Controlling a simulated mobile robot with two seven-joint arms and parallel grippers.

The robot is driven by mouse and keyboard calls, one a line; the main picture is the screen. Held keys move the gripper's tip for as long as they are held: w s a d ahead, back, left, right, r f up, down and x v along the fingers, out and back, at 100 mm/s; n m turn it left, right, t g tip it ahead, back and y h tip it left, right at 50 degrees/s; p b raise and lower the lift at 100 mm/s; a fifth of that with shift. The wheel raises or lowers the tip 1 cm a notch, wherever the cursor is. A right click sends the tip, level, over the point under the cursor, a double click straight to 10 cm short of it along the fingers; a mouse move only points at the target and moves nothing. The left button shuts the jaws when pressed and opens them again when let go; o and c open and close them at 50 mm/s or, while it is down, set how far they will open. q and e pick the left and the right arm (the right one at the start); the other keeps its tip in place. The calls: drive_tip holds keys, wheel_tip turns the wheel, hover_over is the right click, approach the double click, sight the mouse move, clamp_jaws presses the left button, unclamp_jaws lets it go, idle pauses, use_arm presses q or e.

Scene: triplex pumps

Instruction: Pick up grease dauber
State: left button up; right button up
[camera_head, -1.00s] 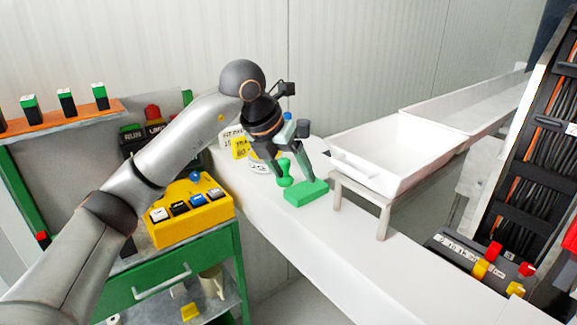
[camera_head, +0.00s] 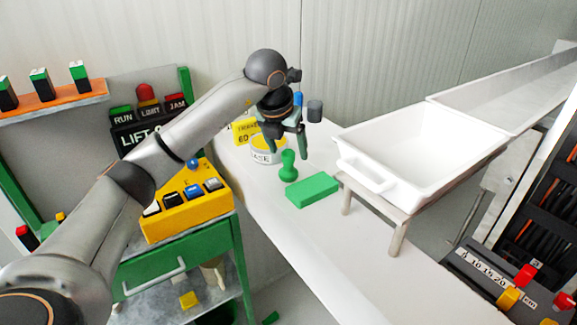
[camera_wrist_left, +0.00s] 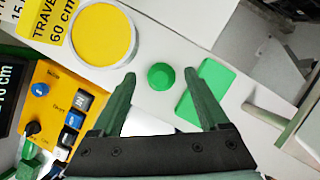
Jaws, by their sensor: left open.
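The grease dauber, a green knob-topped piece (camera_head: 289,165), stands upright on the white bench beside a flat green block (camera_head: 312,190). My left gripper (camera_head: 287,150) is open and points down just above and behind the dauber, with nothing between its fingers in the head view. In the left wrist view, the dauber's round green top (camera_wrist_left: 161,76) shows between the two open fingertips (camera_wrist_left: 160,74). The green block (camera_wrist_left: 205,90) lies partly behind the right finger there. My right gripper is not in view.
A grease tin with a yellow top (camera_head: 266,150) and a yellow sign (camera_head: 246,132) stand behind the dauber. A white tray (camera_head: 375,178) on a stand is to the right. A yellow button box (camera_head: 187,210) sits on a green cart at left. The bench front is clear.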

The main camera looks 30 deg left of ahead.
sight(290, 161)
use_arm(q)
drive_tip(key=x, duration=0.5)
drive_tip(key=shift+s+f+p, duration=0.15)
drive_tip(key=shift+f+p, duration=0.05)
drive_tip(key=shift+p, duration=0.2)
clamp_jaws()
